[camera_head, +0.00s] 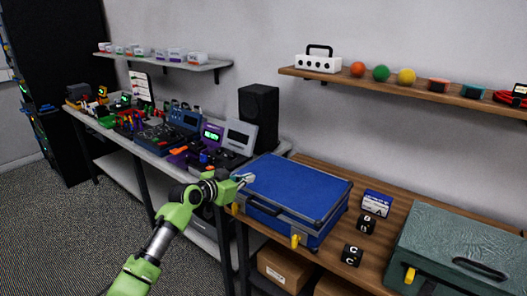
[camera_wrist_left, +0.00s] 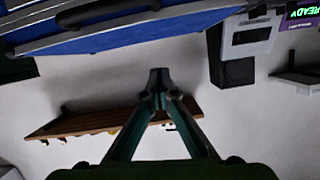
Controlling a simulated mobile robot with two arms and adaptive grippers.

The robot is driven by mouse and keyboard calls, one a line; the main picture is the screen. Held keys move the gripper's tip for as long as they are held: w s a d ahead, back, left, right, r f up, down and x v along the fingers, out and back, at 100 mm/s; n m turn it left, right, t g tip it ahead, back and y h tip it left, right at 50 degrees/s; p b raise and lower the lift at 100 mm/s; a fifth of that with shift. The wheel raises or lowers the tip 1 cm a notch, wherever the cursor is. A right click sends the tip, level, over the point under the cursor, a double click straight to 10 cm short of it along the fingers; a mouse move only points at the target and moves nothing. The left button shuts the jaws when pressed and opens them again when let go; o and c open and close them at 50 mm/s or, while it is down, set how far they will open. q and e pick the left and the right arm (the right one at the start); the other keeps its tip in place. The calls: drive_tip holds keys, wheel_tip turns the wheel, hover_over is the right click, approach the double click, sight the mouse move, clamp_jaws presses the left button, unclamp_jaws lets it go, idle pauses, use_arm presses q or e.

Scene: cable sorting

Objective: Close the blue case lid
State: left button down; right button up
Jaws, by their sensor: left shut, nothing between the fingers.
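The blue case (camera_head: 290,187) lies on the wooden table with its lid down over the body. I cannot tell whether the lid is fully seated. Yellow latches (camera_head: 295,241) show on its front side. My left gripper (camera_head: 246,179) is at the case's left edge, about at lid height, with its fingers together and empty. Whether it touches the lid is unclear. In the left wrist view the closed fingertips (camera_wrist_left: 159,74) point toward the blue case (camera_wrist_left: 150,38), which fills the upper left with its metal-coloured edging. My right gripper is out of view.
A green case (camera_head: 455,240) stands at the right. Black lettered cubes (camera_head: 352,255) and a small blue-and-white box (camera_head: 376,203) lie between the cases. A workbench with electronics (camera_head: 160,135) and a black speaker (camera_head: 259,112) are at the left and behind. A wall shelf (camera_head: 400,87) hangs above.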

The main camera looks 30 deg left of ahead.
sight(248, 202)
use_arm(q)
drive_tip(key=shift+s+f+b, duration=0.4)
drive_tip(key=shift+f+b, duration=0.6)
drive_tip(key=shift+f, duration=0.45)
drive_tip(key=shift+s+f+b, duration=0.45)
drive_tip(key=shift+f+b, duration=0.55)
drive_tip(key=shift+f, duration=0.45)
drive_tip(key=shift+s+f+b, duration=0.4)
drive_tip(key=shift+f+b, duration=0.6)
drive_tip(key=shift+f, duration=0.45)
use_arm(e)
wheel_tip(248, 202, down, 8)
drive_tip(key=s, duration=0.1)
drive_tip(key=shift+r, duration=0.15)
use_arm(q)
drive_tip(key=shift+f, duration=0.1)
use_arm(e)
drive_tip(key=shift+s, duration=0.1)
